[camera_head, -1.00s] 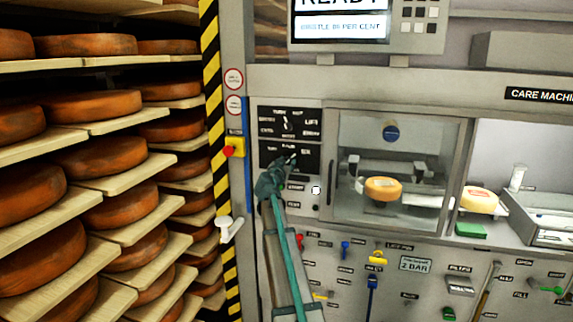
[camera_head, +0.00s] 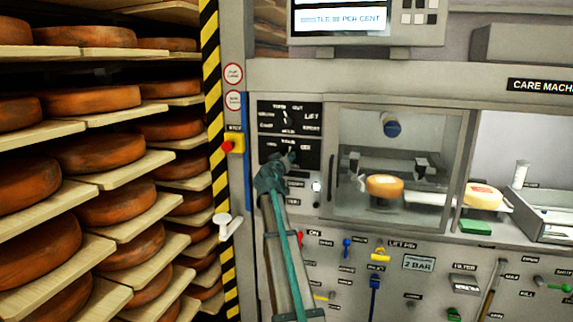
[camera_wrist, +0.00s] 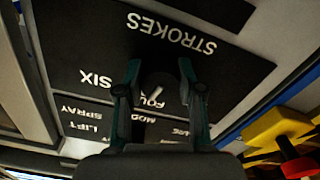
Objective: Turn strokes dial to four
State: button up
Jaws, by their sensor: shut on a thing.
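The strokes dial (camera_wrist: 158,86) is a dark round knob on a black panel lettered STROKES (camera_wrist: 172,35), upside down in the wrist view. My gripper (camera_wrist: 160,75) has one finger on each side of the knob and is shut on it. The word SIX (camera_wrist: 97,79) shows to the left. The word FOUR (camera_wrist: 152,99) is partly covered beside the knob. A white mark (camera_wrist: 184,93) shows at the knob's lower right; I cannot tell its exact setting. In the head view my gripper (camera_head: 284,163) covers the dial on the lower black panel.
A mode panel (camera_head: 290,117) sits just above. A yellow box with a red button (camera_head: 232,144) stands to the left, near a white lever (camera_head: 226,224). A glass-fronted chamber (camera_head: 345,150) holding a cheese wheel (camera_head: 384,186) is on the right. Shelves of cheese wheels fill the left.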

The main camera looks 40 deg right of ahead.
jog(key=shift+n+b, duration=0.3)
jog(key=shift+n, duration=0.8)
jog(key=o, duration=1.2)
jog(key=shift+c, duration=0.2)
jog(key=v, duration=1.2)
jog(key=shift+r, duration=0.1)
